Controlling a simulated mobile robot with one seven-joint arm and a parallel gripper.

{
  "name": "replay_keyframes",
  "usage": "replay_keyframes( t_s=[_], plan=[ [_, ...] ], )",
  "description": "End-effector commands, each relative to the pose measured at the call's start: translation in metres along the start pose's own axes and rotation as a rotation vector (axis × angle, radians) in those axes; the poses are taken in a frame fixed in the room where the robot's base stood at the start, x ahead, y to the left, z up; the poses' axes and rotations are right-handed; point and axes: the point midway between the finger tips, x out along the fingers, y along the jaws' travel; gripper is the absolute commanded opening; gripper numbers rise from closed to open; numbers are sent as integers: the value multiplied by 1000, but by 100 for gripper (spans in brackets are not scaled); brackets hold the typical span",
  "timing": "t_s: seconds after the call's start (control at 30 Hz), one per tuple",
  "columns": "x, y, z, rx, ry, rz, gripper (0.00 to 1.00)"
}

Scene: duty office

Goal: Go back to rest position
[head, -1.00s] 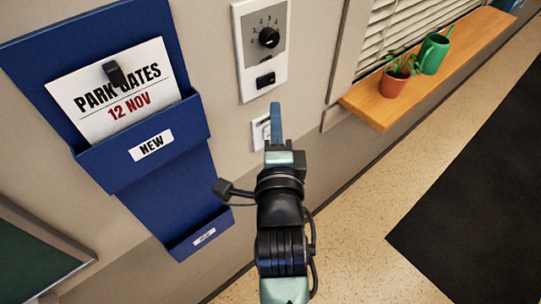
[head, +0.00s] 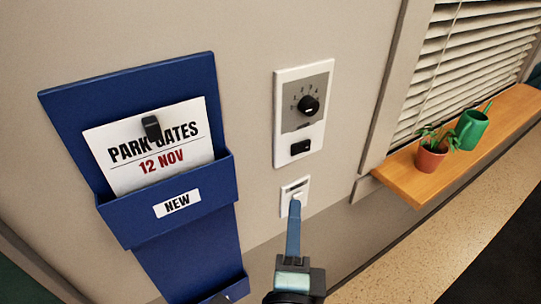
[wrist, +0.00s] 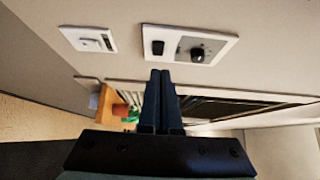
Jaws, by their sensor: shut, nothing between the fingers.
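My gripper (head: 294,212) shows at the bottom of the head view, pointing up toward the wall. Its fingers are together with nothing between them. In the head view its tip overlaps the small white wall plate (head: 301,187); I cannot tell from this whether it touches. In the wrist view the shut fingers (wrist: 160,76) stand in the middle, and the small plate (wrist: 88,40) is off to their upper left.
A white panel (head: 322,142) with a black dial (head: 308,105) is on the wall. A blue wall pocket (head: 148,223) holds a "PARK GATES" card (head: 195,130). A wooden sill (head: 404,180) bears a potted plant (head: 431,162) and a green watering can (head: 474,128).

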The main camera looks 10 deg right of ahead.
Motion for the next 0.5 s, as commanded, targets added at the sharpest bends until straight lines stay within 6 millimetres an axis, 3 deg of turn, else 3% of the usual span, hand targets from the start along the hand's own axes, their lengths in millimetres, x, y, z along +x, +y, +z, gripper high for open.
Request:
replay_keyframes(
  t_s=[0.13, 0.23, 0.37, 0.5],
  plan=[
    [2, -5, 1, -17, -4, -11, 0],
    [8, -28, 6, -102, -18, -61, 0],
    [18, -91, 22, -332, -36, -197, 0],
    [16, -175, 44, -631, -10, -385, 0]
  ],
)
